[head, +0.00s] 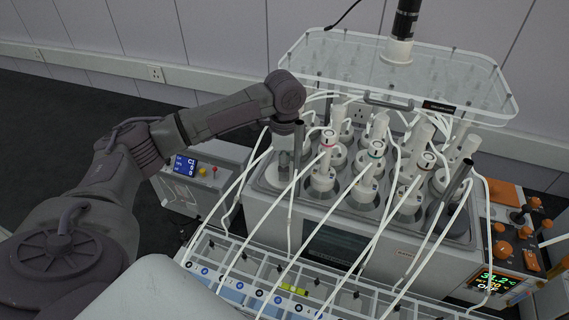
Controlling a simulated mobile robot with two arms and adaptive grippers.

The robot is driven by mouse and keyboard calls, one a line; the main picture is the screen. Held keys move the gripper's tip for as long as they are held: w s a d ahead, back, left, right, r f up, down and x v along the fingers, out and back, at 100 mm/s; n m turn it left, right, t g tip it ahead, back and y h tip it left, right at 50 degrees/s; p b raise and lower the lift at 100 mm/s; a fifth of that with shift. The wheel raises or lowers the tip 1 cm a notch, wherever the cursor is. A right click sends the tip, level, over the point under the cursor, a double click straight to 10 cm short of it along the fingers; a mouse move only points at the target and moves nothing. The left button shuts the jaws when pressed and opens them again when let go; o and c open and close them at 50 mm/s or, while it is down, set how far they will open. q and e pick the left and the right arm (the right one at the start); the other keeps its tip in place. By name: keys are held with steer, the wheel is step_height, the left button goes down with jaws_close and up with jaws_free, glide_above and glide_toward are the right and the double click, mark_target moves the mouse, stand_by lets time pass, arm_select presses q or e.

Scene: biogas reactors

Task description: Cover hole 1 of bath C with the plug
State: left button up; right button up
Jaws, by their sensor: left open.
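The water bath (265,212) is a large light-grey box with round holes in its top, most filled by bottles with white caps and tubes. My right gripper is not in view. I cannot read a bath letter on the bath.
A clear shelf (345,62) stands over the back of the bath. White tubes run from the bottles to a tray rack (215,250) in front. A control box (185,190) stands at left, and an orange-topped unit (510,235) at right.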

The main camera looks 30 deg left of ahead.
arm_select(q)
step_height(320, 180, up, 12)
stand_by(0.6)
stand_by(0.6)
